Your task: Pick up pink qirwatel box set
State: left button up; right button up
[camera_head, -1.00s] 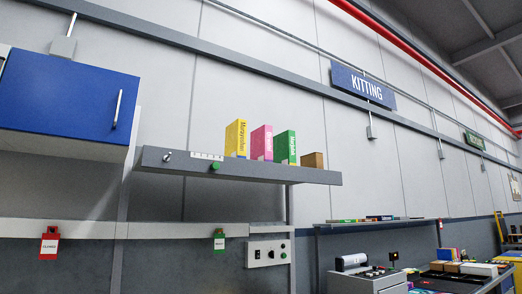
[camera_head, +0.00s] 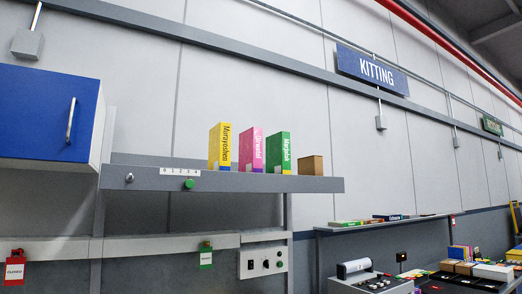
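The pink Qirwatel box set (camera_head: 252,150) stands upright on the grey wall shelf (camera_head: 230,182). It is between the yellow Murayoshei box set (camera_head: 220,147) on its left and the green box set (camera_head: 280,152) on its right, with small gaps between them. Its printed spine faces right and forward. Neither of my grippers shows in the head view.
A small brown box (camera_head: 311,165) stands at the shelf's right end. A blue cabinet (camera_head: 45,112) hangs at the left. Below the shelf is a switch panel (camera_head: 262,262). A bench with boxes and a grey device (camera_head: 368,284) stands at the lower right. The shelf's left part is mostly clear.

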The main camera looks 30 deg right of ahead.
aim_at(250, 145)
jog(key=i+l, duration=0.15)
jog(key=l, duration=0.25)
jog(key=i+l, duration=0.15)
jog(key=l, duration=0.3)
jog(key=i+l, duration=0.15)
jog(key=l, duration=0.25)
jog(key=i+l, duration=0.1)
jog(key=l, duration=0.3)
jog(key=i+l, duration=0.15)
jog(key=l, duration=0.3)
jog(key=i+l+u, duration=0.1)
jog(key=l, duration=0.3)
jog(key=i, duration=0.05)
